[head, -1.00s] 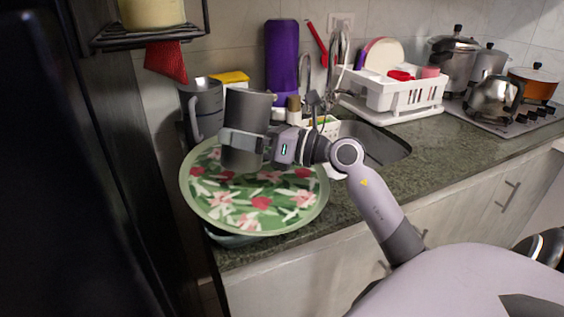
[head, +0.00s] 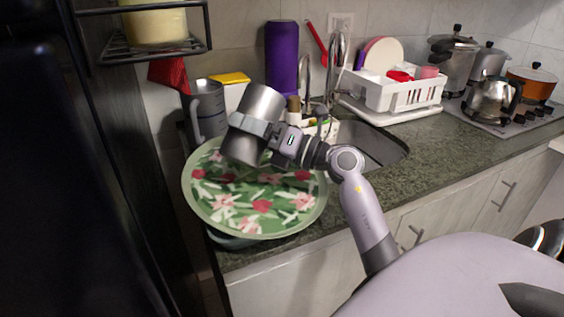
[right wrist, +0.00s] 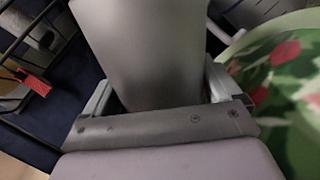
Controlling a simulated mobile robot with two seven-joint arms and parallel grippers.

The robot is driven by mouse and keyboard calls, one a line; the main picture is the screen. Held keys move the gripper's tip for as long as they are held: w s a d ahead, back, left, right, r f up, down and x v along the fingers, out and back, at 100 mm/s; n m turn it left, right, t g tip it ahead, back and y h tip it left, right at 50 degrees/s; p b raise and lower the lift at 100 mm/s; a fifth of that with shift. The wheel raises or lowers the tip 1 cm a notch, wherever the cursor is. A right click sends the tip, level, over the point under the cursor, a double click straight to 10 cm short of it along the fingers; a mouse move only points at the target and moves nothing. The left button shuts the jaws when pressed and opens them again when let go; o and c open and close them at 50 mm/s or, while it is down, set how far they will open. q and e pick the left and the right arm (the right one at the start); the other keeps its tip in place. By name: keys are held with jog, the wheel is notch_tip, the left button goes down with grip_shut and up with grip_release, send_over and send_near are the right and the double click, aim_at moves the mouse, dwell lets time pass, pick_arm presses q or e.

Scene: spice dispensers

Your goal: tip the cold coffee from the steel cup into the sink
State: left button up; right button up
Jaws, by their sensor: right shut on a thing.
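The steel cup (head: 258,106) is tilted in the head view, its upper end leaning right. My right gripper (head: 252,125) is shut around the middle of the cup and holds it above the green floral tray. The cup (right wrist: 145,50) fills the middle of the right wrist view between the fingers. The inside of the cup and any coffee are hidden. The sink (head: 378,146) lies to the right behind my right forearm, partly covered by it. My left gripper does not show.
The round green floral tray (head: 230,205) lies at the counter's left end. A grey pitcher (head: 207,108) and a purple bottle (head: 282,60) stand behind. The faucet (head: 337,65) rises by the sink. A white dish rack (head: 400,95) and stove pots stand at right.

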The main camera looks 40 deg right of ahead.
jog(key=shift+m, duration=0.3)
jog(key=shift+a+f+m+t+h+p, duration=0.15)
jog(key=shift+m+t+h+p, duration=0.4)
jog(key=shift+m, duration=1.15)
jog(key=shift+r+m+h+p, duration=0.35)
jog(key=shift+r+m+p, duration=0.35)
jog(key=shift+m+p, duration=0.35)
jog(key=shift+w+d+f+m+t+h+p, duration=0.1)
jog(key=shift+w+d+m+t+h+p, duration=0.1)
jog(key=shift+d+m+p, duration=0.35)
jog(key=shift+w+d+m+t+h+p, duration=0.15)
jog(key=shift+d+m+p, duration=0.25)
jog(key=shift+m, duration=0.2)
jog(key=shift+m+p, duration=0.5)
jog(key=shift+p, duration=0.2)
jog(key=shift+d+f+m+h+p, duration=0.25)
jog(key=shift+m+p, duration=0.1)
jog(key=shift+m, duration=0.25)
dwell(0.3)
jog(key=shift+d+m+h, duration=0.15)
jog(key=shift+m+h, duration=0.25)
jog(key=shift+m, duration=0.3)
dwell(0.3)
